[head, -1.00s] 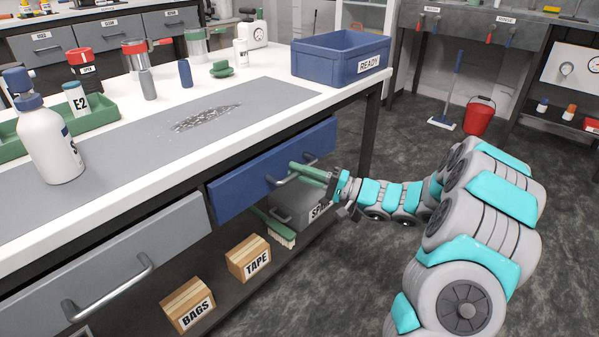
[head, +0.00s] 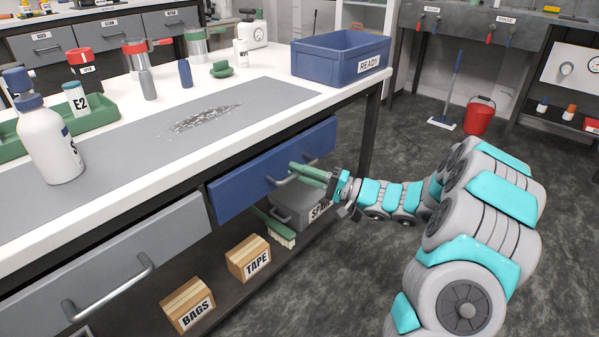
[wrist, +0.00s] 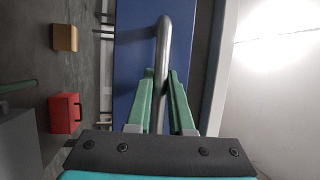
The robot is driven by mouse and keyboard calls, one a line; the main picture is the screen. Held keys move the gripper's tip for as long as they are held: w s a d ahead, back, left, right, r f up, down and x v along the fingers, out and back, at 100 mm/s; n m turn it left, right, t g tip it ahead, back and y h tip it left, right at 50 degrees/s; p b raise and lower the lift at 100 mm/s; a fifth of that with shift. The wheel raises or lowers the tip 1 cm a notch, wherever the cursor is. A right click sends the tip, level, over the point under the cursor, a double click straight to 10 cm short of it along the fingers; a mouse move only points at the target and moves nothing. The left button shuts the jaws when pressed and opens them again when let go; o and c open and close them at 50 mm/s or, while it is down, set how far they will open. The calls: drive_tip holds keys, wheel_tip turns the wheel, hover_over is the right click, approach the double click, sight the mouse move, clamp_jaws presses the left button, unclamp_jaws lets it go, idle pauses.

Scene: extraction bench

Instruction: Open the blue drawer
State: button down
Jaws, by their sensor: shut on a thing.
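The blue drawer (head: 238,193) sits under the right part of the white bench top in the head view. Its front looks about in line with the grey drawer beside it, with no inside showing. It carries a metal bar handle (head: 279,183).
A grey drawer (head: 165,240) is left of the blue one. Below, a shelf holds boxes marked TAPE (head: 250,258) and BAGS (head: 188,305), a brush (head: 280,232) and a grey case (head: 300,205). A blue READY bin (head: 325,68) stands on the bench.

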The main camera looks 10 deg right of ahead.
drive_tip(key=s+d+b, duration=0.4)
drive_tip(key=s+d, duration=0.4)
drive_tip(key=s, duration=0.3)
drive_tip(key=s+d+b, duration=0.4)
drive_tip(key=s+d, duration=0.5)
drive_tip(key=s, duration=0.3)
drive_tip(key=shift+s, duration=0.3)
drive_tip(key=shift+f, duration=0.1)
drive_tip(key=c, duration=0.8)
unclamp_jaws()
drive_tip(key=shift+d, duration=0.1)
drive_tip(key=v, duration=0.7)
drive_tip(key=shift+s+d, duration=0.15)
drive_tip(key=shift+d, duration=0.15)
